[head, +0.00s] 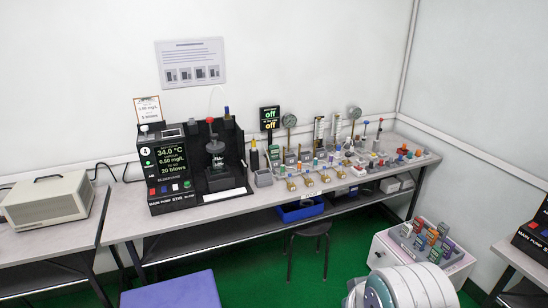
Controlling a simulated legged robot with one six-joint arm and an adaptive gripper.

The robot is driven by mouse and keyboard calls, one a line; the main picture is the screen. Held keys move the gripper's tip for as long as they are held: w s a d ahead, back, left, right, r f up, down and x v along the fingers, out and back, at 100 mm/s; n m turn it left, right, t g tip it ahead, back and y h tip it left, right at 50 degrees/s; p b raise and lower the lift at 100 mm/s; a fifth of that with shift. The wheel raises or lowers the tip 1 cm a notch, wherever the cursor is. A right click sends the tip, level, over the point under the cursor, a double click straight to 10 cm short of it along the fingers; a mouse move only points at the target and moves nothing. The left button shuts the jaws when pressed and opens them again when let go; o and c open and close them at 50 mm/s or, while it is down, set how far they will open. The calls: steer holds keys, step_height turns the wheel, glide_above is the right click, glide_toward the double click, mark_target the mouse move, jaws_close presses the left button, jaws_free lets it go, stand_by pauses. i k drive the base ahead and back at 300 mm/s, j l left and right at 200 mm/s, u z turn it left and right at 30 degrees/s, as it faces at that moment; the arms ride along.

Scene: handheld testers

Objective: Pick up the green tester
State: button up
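Several small coloured handheld testers stand in a grey rack (401,240) on top of a white cabinet at the lower right. Among the red, orange, blue and purple ones is a green tester (435,254), near the front of the rack. It is small in the head view, and its exact outline is hard to tell from its neighbours. My gripper is not in view, so its state and hold cannot be seen.
The white cabinet (458,270) stands on green floor (355,262). A long bench (235,208) with a black test unit (168,168) and several small instruments runs along the back wall. A dark stool (312,230) and a blue-purple block (172,292) are nearer. Another bench (508,252) stands right.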

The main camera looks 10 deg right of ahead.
mark_target(273, 152)
steer(key=i+l, duration=0.3)
steer(key=i+l+u, duration=0.1)
steer(key=i+l, duration=0.2)
steer(key=l, duration=0.25)
steer(key=i+u, duration=0.15)
steer(key=i, duration=0.5)
steer(key=i+l+u, duration=0.15)
steer(key=i, duration=0.5)
steer(key=i+j, duration=0.1)
steer(key=i, duration=0.25)
steer(key=i+j+u, duration=0.1)
steer(key=i, duration=0.25)
